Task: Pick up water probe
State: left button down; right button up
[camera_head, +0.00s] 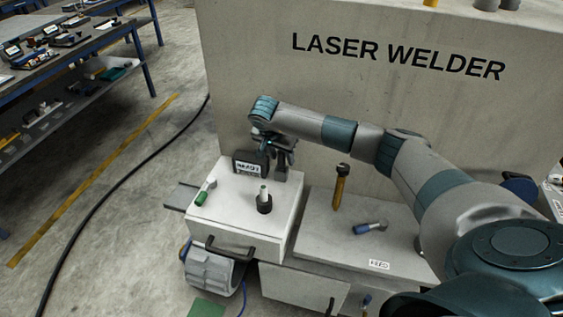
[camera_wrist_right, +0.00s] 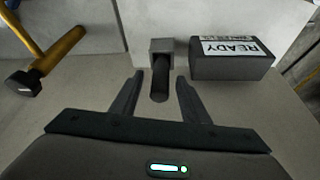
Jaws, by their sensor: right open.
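No part is labelled as the water probe, so I cannot tell for certain which it is. A dark cylinder (camera_wrist_right: 160,82) with a grey block (camera_wrist_right: 162,46) at its far end shows between my right fingers in the wrist view. My right gripper (camera_wrist_right: 160,76) is open, with one finger on each side of the cylinder and gaps visible. In the head view my right gripper (camera_head: 281,153) hangs over the back of the white cabinet top, beside the black READY box (camera_head: 250,163), and hides most of what is below it. My left gripper is not in view.
The READY box (camera_wrist_right: 232,60) is close to the right finger. A green-handled tool (camera_head: 205,192) and a black-based upright piece (camera_head: 264,202) are on the white cabinet (camera_head: 235,220). A yellow-handled tool (camera_head: 340,187) and blue-ended tool (camera_head: 370,227) are to the right. The welder wall (camera_head: 330,110) stands behind.

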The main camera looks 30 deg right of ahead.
grip_shut()
jog(key=shift+r, duration=0.15)
jog(key=shift+w+r+b, duration=0.1)
jog(key=shift+r+b, duration=0.3)
jog(key=shift+r, duration=0.15)
notch_tip(320, 180, up, 8)
jog(key=b, duration=0.2)
jog(key=shift+f+b, duration=0.25)
jog(key=shift+b, duration=0.05)
jog(key=shift+r, duration=0.6)
jog(key=shift+a, duration=0.1)
